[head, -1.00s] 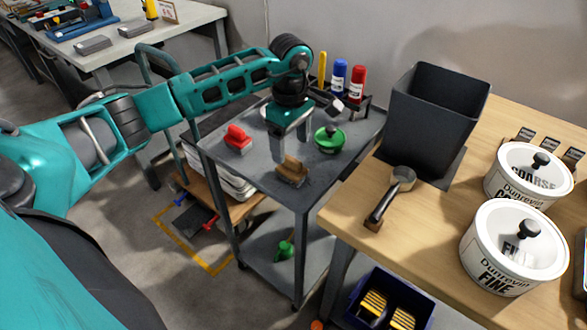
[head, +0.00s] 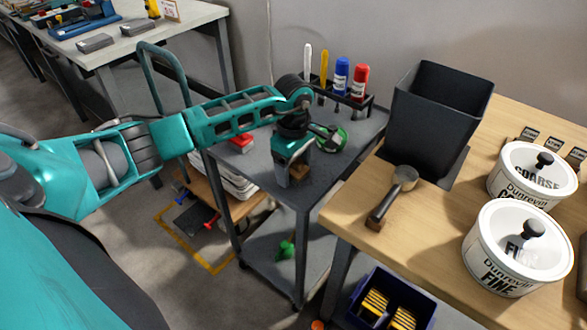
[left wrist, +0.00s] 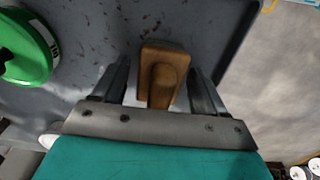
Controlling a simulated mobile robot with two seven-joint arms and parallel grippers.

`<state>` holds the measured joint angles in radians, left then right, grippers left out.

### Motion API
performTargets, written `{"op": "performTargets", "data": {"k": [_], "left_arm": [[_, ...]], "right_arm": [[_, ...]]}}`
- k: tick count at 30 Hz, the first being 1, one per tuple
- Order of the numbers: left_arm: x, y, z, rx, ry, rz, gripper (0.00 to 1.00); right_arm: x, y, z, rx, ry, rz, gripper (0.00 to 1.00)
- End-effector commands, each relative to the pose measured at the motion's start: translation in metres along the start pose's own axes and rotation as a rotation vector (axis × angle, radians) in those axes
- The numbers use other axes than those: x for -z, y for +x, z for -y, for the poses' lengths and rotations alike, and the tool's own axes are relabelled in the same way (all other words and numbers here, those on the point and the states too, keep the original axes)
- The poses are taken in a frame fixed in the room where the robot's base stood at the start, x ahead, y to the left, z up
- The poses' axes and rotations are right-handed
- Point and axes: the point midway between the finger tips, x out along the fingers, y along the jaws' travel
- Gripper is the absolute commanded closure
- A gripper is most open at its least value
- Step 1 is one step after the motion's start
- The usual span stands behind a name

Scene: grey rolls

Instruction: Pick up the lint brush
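The lint brush (head: 298,172), a brown wooden piece, lies on the top of the grey cart near its front edge. It is mostly hidden behind my left gripper (head: 288,181) in the head view. In the left wrist view its wooden handle (left wrist: 163,75) sits between the two fingers of the left gripper (left wrist: 160,82). The fingers are open, one on each side, with a gap showing beside the wood. My right gripper is not in view.
On the cart top (head: 345,178) are a red-handled tool (head: 240,143), a green round tool (head: 334,137) and a rack of markers (head: 345,97). A workbench to the right holds a dark bin (head: 432,120), a scoop (head: 392,195) and two white tubs (head: 515,245).

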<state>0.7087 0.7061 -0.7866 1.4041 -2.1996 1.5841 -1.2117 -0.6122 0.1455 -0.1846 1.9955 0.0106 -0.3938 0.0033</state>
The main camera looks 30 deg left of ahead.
Motion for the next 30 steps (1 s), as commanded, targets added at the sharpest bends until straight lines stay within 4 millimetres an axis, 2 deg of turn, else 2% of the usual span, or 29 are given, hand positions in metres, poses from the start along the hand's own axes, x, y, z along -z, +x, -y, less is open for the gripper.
{"op": "performTargets", "data": {"k": [2,16,25,30], "left_arm": [[0.000,0.000,0.000,0.000,0.000,0.000,0.36],[0.000,-0.001,0.000,0.000,0.000,0.000,0.80],[0.000,-0.004,-0.001,-0.002,0.000,0.000,0.80],[0.001,-0.018,-0.001,-0.004,0.000,0.000,0.80]], "right_arm": [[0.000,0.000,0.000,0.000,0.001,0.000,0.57],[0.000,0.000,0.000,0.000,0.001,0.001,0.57],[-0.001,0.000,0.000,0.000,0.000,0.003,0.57],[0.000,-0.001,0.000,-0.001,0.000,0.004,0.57]]}}
